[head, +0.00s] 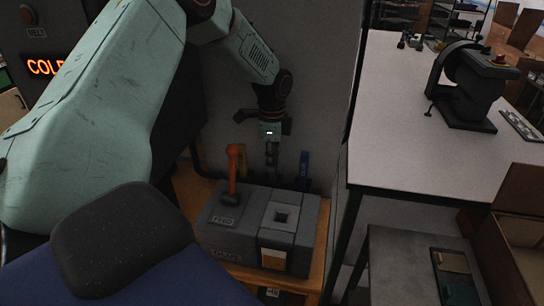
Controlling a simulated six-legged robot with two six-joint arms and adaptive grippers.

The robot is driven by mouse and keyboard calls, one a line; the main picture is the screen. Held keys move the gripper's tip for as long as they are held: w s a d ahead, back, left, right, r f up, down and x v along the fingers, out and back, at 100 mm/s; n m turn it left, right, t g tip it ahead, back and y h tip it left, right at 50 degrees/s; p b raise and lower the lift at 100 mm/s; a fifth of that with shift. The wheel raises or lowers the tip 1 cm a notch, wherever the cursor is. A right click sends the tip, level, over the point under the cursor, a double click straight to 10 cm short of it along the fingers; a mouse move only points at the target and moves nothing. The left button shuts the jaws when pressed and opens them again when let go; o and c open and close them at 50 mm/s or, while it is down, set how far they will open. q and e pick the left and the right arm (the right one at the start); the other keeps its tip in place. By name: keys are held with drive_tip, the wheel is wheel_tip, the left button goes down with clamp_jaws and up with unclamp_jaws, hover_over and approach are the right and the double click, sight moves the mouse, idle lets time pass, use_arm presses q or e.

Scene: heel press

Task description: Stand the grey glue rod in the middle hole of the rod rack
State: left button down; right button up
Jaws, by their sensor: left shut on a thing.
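My left gripper (271,152) points down behind the grey feed box and is shut on a thin, dark grey piece, which I take to be the grey glue rod (271,172). The rod looks roughly upright; its lower end is hidden behind the box. My right gripper is not in view.
The grey feed box (255,222), with an orange-handled lever (233,165) and a square opening, sits on a wooden stand in front of the rods. A wall is close behind. A white table (430,130) with a dark machine (468,85) stands at the right.

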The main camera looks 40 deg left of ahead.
use_arm(q)
drive_tip(key=shift+s, duration=0.1)
drive_tip(key=c, duration=1.5)
unclamp_jaws()
drive_tip(key=shift+s, duration=0.15)
drive_tip(key=o, duration=0.3)
drive_tip(key=shift+w, duration=0.25)
drive_tip(key=shift+o, duration=0.2)
drive_tip(key=shift+s+r, duration=0.1)
wheel_tip(320, 180, up, 12)
drive_tip(key=shift+f, duration=0.1)
